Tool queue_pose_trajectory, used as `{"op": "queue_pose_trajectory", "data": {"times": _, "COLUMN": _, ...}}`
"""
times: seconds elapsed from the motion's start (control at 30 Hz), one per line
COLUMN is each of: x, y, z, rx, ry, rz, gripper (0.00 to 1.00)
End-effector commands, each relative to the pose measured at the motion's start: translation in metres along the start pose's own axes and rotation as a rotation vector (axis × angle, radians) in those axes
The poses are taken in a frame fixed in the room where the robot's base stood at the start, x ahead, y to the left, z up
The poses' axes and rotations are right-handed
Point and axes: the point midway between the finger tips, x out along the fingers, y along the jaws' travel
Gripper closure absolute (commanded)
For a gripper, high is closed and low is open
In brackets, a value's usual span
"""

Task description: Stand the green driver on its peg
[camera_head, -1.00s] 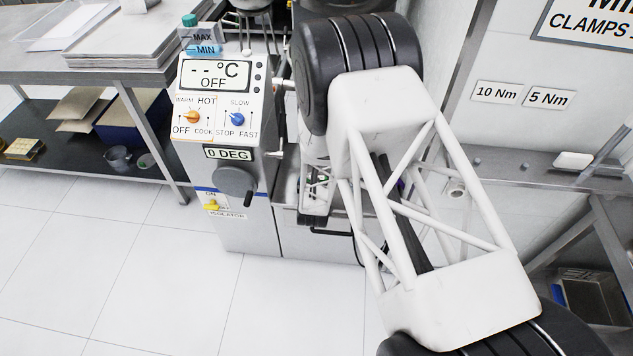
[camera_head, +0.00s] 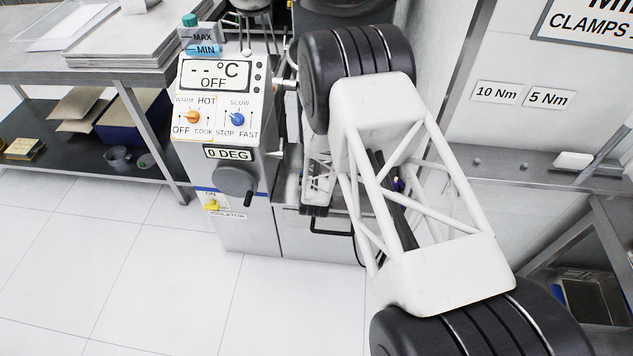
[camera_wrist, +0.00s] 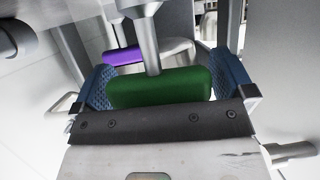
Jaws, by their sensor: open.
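In the wrist view the green driver (camera_wrist: 165,90) is a T-shape: a rounded green handle lying across the picture, with a grey metal shaft (camera_wrist: 146,40) joined to its middle. My gripper (camera_wrist: 164,82) is open, with a blue ribbed pad near each end of the green handle. The handle lies between the pads; I cannot tell whether either touches it. The far end of the shaft is out of the picture, and I cannot make out the peg. In the head view my arm hides the gripper and the green driver.
A purple-handled driver (camera_wrist: 124,56) is close behind the green one. In the head view a purple bit (camera_head: 398,184) shows through my arm's frame. The mixer's control panel (camera_head: 216,110) stands left of my arm. A shelf (camera_head: 520,170) runs along the right wall.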

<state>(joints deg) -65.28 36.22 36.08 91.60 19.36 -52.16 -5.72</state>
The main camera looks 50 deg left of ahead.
Motion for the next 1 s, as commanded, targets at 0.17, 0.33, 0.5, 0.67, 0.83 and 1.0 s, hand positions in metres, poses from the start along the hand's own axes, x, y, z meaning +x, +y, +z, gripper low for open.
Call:
{"op": "queue_pose_trajectory", "data": {"times": 0.17, "x": -0.0001, "y": 0.0, "z": -0.0001, "rx": 0.0, "ry": 0.0, "rz": 0.0, "gripper": 0.0}}
{"op": "queue_pose_trajectory", "data": {"times": 0.33, "x": -0.0001, "y": 0.0, "z": -0.0001, "rx": 0.0, "ry": 0.0, "rz": 0.0, "gripper": 0.0}}
{"op": "queue_pose_trajectory", "data": {"times": 0.5, "x": -0.0002, "y": 0.0, "z": -0.0001, "rx": 0.0, "ry": 0.0, "rz": 0.0, "gripper": 0.23}}
{"op": "queue_pose_trajectory", "data": {"times": 0.67, "x": -0.0001, "y": 0.0, "z": -0.0003, "rx": 0.0, "ry": 0.0, "rz": 0.0, "gripper": 0.41}}
{"op": "queue_pose_trajectory", "data": {"times": 0.83, "x": -0.0001, "y": 0.0, "z": -0.0003, "rx": 0.0, "ry": 0.0, "rz": 0.0, "gripper": 0.41}}
{"op": "queue_pose_trajectory", "data": {"times": 1.0, "x": -0.0009, "y": 0.0, "z": -0.0023, "rx": 0.0, "ry": 0.001, "rz": 0.0, "gripper": 0.41}}
